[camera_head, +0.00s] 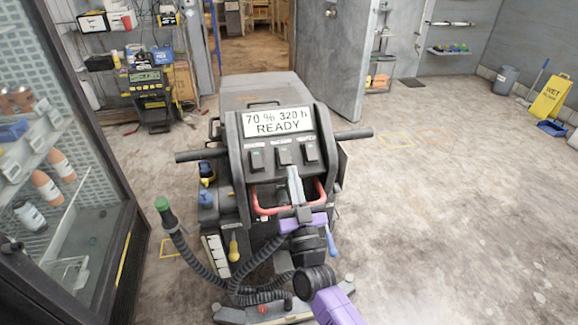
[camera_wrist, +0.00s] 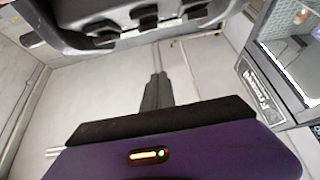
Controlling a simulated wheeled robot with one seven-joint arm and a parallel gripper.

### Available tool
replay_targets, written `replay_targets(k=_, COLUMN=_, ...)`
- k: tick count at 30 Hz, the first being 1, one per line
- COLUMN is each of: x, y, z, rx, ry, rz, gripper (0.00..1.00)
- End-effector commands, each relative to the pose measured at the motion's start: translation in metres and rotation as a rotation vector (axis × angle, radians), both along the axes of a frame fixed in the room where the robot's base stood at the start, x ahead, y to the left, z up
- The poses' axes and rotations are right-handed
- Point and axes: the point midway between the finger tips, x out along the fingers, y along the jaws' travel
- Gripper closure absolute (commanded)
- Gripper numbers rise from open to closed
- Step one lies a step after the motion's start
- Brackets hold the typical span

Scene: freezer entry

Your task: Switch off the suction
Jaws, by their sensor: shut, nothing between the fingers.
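The floor scrubber (camera_head: 276,165) stands in the middle of the head view, its control panel facing me. Its display (camera_head: 277,122) reads "70 % 320 h READY". Below are three dark switches: left (camera_head: 256,160), middle (camera_head: 283,155) and right (camera_head: 309,152). Their labels are too small to read surely, and I cannot tell their positions. My gripper (camera_head: 294,178) is shut and empty, its fingers pointing up just below the middle switch; contact cannot be told. In the wrist view my gripper (camera_wrist: 157,88) points toward the panel's underside (camera_wrist: 125,25), where the switches show as dark blocks.
A red handle loop (camera_head: 263,210) sits below the panel, close to my gripper. Black bars (camera_head: 352,134) stick out at both sides. A hose (camera_head: 190,255) hangs front left. A glass-door cabinet (camera_head: 100,235) stands left. The floor at right is clear up to a yellow wet-floor sign (camera_head: 550,97).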

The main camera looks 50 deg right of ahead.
Motion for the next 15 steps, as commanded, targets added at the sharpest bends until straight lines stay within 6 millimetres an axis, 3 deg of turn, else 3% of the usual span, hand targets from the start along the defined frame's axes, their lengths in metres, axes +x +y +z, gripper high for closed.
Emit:
replay_targets(k=6, x=-0.019, y=0.013, z=-0.008, rx=0.0, ry=0.001, rz=0.001, gripper=1.0)
replay_targets(k=15, x=-0.022, y=0.016, z=-0.009, rx=0.0, ry=0.0, rz=0.001, gripper=1.0)
